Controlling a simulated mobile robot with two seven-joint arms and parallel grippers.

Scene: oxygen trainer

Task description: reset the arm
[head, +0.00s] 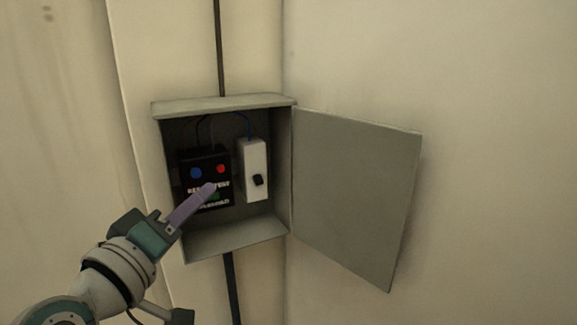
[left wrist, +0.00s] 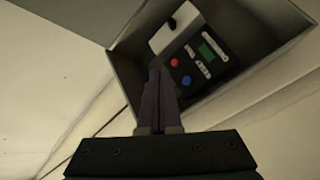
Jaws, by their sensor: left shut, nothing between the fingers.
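My left gripper (head: 208,189) is shut and empty, its purple fingers pointing up and right in front of the open grey box. In the head view its tip overlaps the lower part of a black unit (head: 222,160) with a blue button (head: 196,173) and a red button (head: 221,169). In the left wrist view the closed fingers (left wrist: 157,72) reach the box opening beside the black unit (left wrist: 225,68), which also shows a green screen (left wrist: 206,51). I cannot tell whether the tip touches anything. My right gripper is not in view.
The grey box (head: 235,243) is mounted on the wall. Its door (head: 355,190) hangs open to the right. A white switch box (head: 253,158) with a black knob (head: 258,180) sits right of the black unit. Dark conduit (head: 220,50) runs above and below.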

